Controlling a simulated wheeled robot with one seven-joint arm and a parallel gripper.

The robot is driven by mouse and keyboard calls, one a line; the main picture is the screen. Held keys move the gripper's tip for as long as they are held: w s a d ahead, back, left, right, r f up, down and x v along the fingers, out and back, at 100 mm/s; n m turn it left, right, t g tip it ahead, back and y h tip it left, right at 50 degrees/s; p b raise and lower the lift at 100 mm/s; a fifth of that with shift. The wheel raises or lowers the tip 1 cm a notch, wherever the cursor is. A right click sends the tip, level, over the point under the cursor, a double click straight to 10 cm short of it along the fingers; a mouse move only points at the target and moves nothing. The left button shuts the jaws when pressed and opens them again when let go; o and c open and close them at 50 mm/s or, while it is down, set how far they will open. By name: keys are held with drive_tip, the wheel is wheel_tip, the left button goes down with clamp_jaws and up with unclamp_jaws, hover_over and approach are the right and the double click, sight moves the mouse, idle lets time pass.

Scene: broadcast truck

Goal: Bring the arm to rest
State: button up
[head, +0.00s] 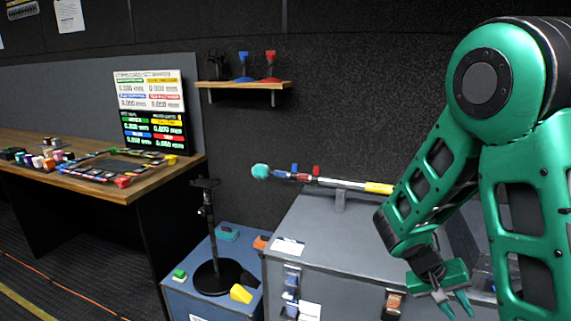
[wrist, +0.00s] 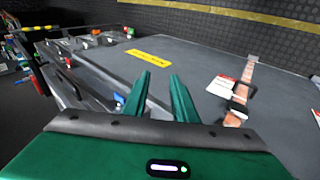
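My green arm fills the right side of the head view, bent at the elbow with its forearm hanging down. My gripper (head: 454,304) hangs at the lower right, in front of the grey case. In the wrist view my gripper (wrist: 158,88) shows two green fingers standing apart with nothing between them. The fingers point over the edge of the grey case top (wrist: 215,65). I cannot tell the exact gap between the fingers and the case.
A boom pole (head: 340,184) with a teal tip lies across the grey case (head: 310,225). A black stand (head: 212,275) is on a blue case to its left. A wooden desk (head: 150,185) holds a screen (head: 150,110). A wall shelf (head: 245,85) holds small items. Floor at lower left is open.

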drive_tip(key=s+r+m+y, duration=0.1)
drive_tip(key=s+r+y, duration=0.3)
drive_tip(key=s, duration=0.6)
drive_tip(key=s+r+m+y, duration=0.1)
drive_tip(key=s+r+y, duration=0.2)
drive_tip(key=s+r, duration=0.5)
drive_tip(key=shift+s+a+r+t+y, duration=0.35)
drive_tip(key=shift+s+a+t+y, duration=0.05)
drive_tip(key=shift+s, duration=0.8)
drive_tip(key=shift+w+f, duration=0.25)
drive_tip(key=shift+w, duration=0.4)
